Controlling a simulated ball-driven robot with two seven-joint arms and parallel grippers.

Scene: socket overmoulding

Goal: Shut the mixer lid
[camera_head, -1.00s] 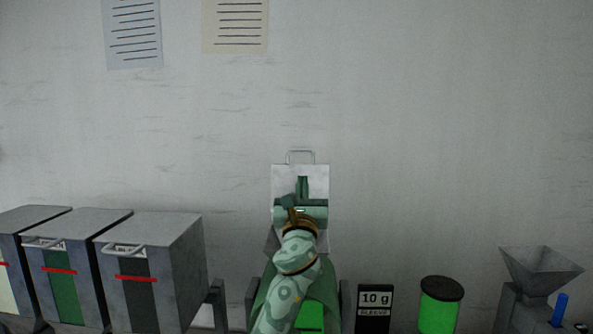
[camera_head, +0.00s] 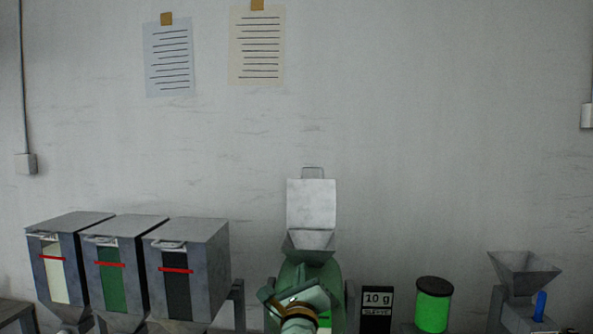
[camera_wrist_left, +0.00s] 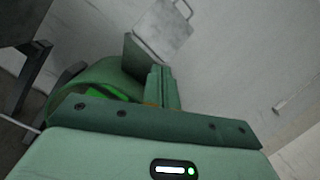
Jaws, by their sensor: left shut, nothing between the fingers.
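The mixer (camera_head: 290,271) is a green rounded body with a grey hopper mouth (camera_head: 309,243) on top. Its lid (camera_head: 311,203) is a grey plate with a wire handle, standing upright behind the mouth, so the mixer is open. In the left wrist view the lid (camera_wrist_left: 163,28) shows at the top, beyond my fingers. My left gripper (camera_head: 268,295) is low in front of the mixer body, apart from the lid, shut and empty. Its fingers show in the left wrist view (camera_wrist_left: 162,88). My arm hides the lower front of the mixer. My right gripper is not in view.
Three grey bins (camera_head: 186,245) with coloured fronts stand left of the mixer. A 10 g sign (camera_head: 377,300), a green jar (camera_head: 433,305) with a dark lid and a grey funnel (camera_head: 524,268) stand to the right.

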